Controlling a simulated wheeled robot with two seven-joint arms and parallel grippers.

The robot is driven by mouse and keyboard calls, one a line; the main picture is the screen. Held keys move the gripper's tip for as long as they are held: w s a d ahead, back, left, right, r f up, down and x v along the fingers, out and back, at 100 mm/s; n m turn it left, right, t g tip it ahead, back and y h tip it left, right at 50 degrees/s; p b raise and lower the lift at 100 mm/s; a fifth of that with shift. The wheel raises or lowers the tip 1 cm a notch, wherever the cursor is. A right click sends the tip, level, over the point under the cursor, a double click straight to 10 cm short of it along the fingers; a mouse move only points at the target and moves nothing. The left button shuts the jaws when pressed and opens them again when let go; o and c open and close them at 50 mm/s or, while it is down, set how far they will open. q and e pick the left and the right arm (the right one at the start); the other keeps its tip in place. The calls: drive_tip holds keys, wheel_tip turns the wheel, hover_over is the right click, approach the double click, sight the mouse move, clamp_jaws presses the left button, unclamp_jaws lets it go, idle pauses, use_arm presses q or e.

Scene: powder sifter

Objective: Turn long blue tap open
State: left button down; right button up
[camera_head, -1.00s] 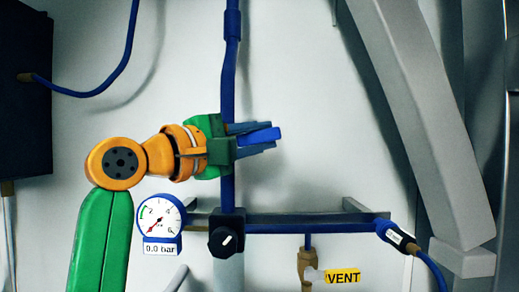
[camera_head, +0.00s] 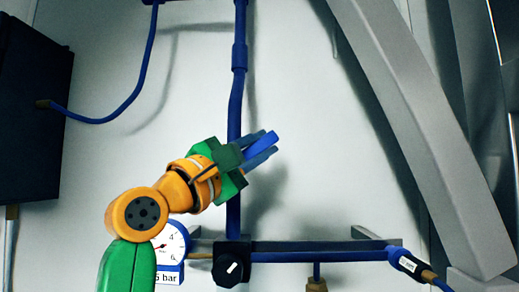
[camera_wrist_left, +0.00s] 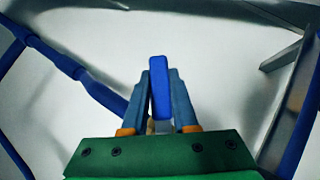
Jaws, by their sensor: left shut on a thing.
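The long blue tap (camera_head: 263,145) is a flat bright blue lever in front of the vertical blue pipe, slanting up to the right. My left gripper (camera_head: 268,147) comes in from the lower left and is shut on it, one finger on each side. In the left wrist view the tap (camera_wrist_left: 159,85) stands upright between the fingers (camera_wrist_left: 160,100), its end poking past their tips. The tap's base is hidden by the gripper. My right gripper is not in view.
A round pressure gauge (camera_head: 175,240) is partly hidden behind my left arm. A black valve knob (camera_head: 232,268) with a white mark sits at the pipe junction. A black box (camera_head: 35,110) stands at left.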

sight(257, 149)
use_arm(q)
drive_tip(key=shift+r, duration=0.1)
drive_tip(key=c, duration=0.7)
unclamp_jaws()
drive_tip(key=shift+c, duration=0.2)
drive_tip(key=shift+o, duration=0.3)
drive_tip(key=shift+d, duration=0.1)
drive_tip(key=b+v, duration=0.6)
drive_tip(key=shift+s+f, duration=0.2)
drive_tip(key=shift+f, duration=0.25)
drive_tip(key=shift+s+a, duration=0.2)
drive_tip(key=shift+a, duration=0.15)
drive_tip(key=shift+r, duration=0.2)
